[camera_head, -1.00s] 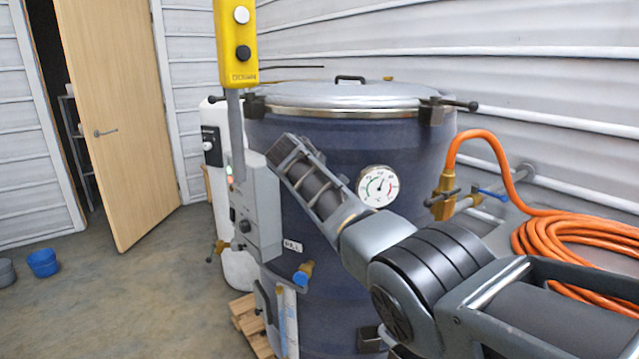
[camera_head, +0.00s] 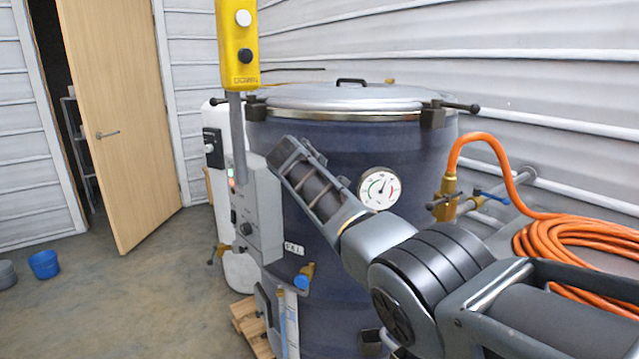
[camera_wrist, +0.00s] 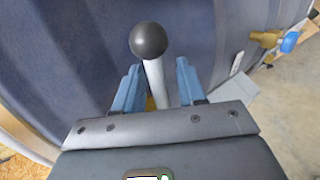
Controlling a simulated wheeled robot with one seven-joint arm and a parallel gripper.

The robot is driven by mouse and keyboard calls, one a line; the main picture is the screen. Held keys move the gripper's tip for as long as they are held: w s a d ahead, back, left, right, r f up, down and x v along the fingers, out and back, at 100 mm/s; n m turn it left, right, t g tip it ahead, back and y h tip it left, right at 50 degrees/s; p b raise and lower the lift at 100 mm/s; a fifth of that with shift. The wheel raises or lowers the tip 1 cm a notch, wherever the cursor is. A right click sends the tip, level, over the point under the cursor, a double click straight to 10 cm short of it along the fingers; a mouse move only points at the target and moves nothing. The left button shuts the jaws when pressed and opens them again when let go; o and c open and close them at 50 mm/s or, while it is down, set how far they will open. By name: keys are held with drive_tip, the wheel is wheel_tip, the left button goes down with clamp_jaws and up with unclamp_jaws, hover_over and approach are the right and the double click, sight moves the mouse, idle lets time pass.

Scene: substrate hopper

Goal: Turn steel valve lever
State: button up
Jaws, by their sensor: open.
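The steel lever (camera_wrist: 155,82) shows in the wrist view as a pale rod with a black ball knob (camera_wrist: 149,40) at its end. A bit of brass shows near its lower end. My gripper (camera_wrist: 157,68) is open, with its two blue-grey fingers on either side of the rod. Gaps show between the fingers and the rod, and the knob sticks out past the fingertips. The lever's base is hidden behind the gripper body. In the head view my arm reaches across the front of the dark blue hopper (camera_head: 400,150), and I cannot make out the lever or the fingers there.
A grey control box (camera_head: 262,215) and a yellow pendant (camera_head: 238,50) are left of my arm. A dial gauge (camera_head: 380,188) is close to it. A blue-handled brass valve (camera_head: 303,277) sits low. An orange hose (camera_head: 570,240) lies right. Floor at left is mostly clear.

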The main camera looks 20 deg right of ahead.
drive_tip(key=v, duration=0.7)
drive_tip(key=shift+s+a+r, duration=0.2)
drive_tip(key=shift+s, duration=0.05)
